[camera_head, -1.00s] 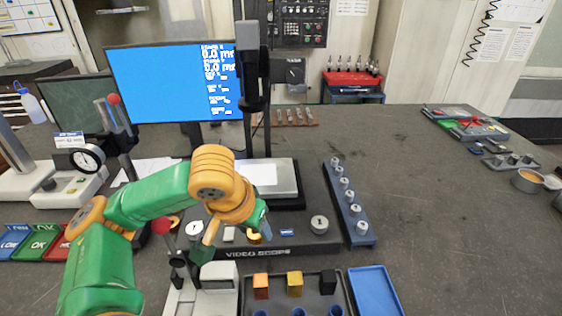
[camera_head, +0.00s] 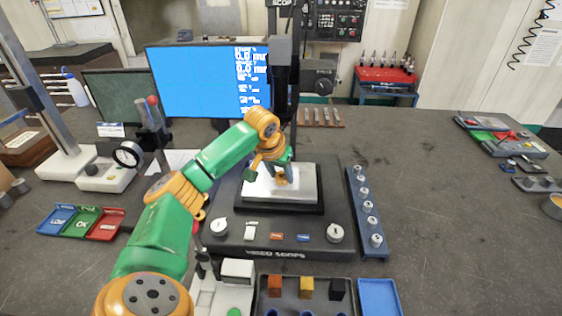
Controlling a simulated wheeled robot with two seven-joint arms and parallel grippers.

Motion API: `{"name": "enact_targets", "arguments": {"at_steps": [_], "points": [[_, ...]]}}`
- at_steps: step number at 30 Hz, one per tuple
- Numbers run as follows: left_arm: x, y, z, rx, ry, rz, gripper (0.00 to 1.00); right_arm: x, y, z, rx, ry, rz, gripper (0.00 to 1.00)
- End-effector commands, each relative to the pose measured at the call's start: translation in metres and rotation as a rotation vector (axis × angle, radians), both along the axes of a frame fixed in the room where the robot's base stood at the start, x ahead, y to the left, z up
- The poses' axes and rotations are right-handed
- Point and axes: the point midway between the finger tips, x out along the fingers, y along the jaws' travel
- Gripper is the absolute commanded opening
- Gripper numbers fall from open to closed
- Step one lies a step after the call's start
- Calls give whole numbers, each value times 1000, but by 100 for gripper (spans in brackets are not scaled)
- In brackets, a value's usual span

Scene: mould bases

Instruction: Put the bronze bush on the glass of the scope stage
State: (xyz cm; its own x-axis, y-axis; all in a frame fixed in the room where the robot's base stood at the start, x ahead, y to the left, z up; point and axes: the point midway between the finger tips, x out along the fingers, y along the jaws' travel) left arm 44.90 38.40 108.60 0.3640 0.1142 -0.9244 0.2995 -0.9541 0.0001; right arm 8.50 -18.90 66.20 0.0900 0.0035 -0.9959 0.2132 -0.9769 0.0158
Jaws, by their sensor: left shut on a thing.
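The video scope (camera_head: 270,247) stands in the middle of the bench with its column behind the stage. Its stage has a pale glass plate (camera_head: 305,190) in a black frame. My left gripper (camera_head: 282,178) is over the glass, pointing down, and is shut on the bronze bush (camera_head: 282,179). Only a small brownish part of the bush shows between the fingers. I cannot tell whether the bush touches the glass or hangs just above it. My right gripper is not in view.
A blue rack of pegs (camera_head: 369,215) stands right of the scope. Red, green and blue trays (camera_head: 83,222) lie at left, with a dial gauge stand (camera_head: 128,155) behind. A tray of coloured blocks (camera_head: 306,288) is in front.

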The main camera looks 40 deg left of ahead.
Motion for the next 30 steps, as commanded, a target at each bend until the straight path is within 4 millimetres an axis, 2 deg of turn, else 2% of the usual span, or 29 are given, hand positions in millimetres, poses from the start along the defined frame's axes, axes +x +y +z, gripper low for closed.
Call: {"name": "enact_targets", "arguments": {"at_steps": [1, 3, 6, 16, 17, 18, 20, 30], "points": [[6, 4, 5, -4, 0, 3, 0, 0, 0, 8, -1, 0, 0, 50], [13, 10, 4, -1, 1, 2, 0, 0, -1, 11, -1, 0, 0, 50], [13, 12, 0, 4, 3, -3, 0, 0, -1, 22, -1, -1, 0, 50], [13, 12, -9, 2, 2, 0, 0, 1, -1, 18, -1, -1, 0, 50], [13, 12, -9, 2, 2, 0, 54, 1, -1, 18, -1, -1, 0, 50], [13, 12, -9, 2, 2, 0, 65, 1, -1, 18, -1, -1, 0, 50], [13, 11, -8, 2, 2, 0, 79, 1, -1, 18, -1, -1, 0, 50], [13, 12, -5, 2, 1, 1, 79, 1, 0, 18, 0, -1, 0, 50]]}}
